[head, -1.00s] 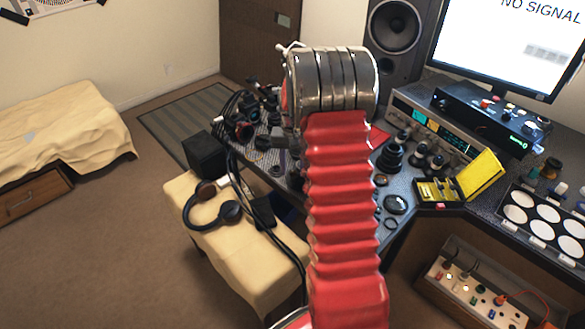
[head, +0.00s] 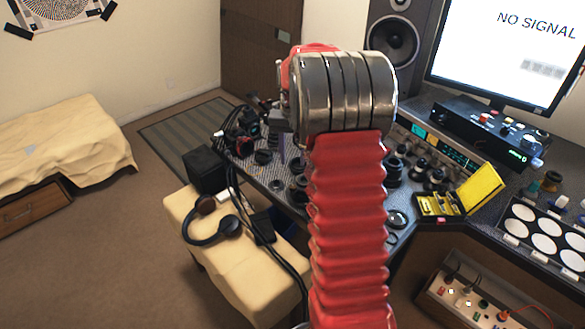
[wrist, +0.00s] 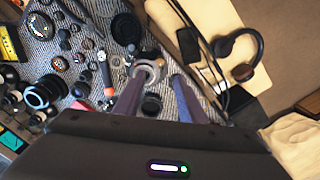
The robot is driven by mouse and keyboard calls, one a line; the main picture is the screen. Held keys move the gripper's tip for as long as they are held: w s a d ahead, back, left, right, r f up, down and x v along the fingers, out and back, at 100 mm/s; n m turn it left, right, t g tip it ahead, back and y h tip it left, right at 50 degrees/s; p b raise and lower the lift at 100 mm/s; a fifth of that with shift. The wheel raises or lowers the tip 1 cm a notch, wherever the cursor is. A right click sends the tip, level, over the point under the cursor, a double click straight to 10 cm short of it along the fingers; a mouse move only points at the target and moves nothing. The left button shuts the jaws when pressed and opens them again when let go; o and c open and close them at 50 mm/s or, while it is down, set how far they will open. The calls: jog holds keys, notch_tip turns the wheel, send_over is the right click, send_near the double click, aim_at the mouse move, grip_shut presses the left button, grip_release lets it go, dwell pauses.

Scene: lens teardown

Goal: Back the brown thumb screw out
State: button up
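My gripper (wrist: 160,88) shows in the wrist view with its two grey-purple fingers apart, pointing down over the patterned work mat (wrist: 85,58). A pale ring-shaped lens part (wrist: 150,68) lies near the left fingertip, partly covered by it. A dark round cap (wrist: 151,104) shows between the fingers, below them in height. Nothing is visibly held. I cannot make out a brown thumb screw in either view; it may be too small or hidden by the fingers. In the head view my red arm hides the gripper and part of the bench.
Several lens parts crowd the mat, including a black ring (wrist: 44,92). A yellow case (head: 480,190) stands open at the bench's right. Headphones (head: 212,228) lie on the cream bench seat (head: 262,268). A monitor (head: 505,50) and speaker (head: 393,40) stand behind.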

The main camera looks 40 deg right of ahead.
notch_tip(320, 180, up, 2)
jog(key=shift+r, duration=0.2)
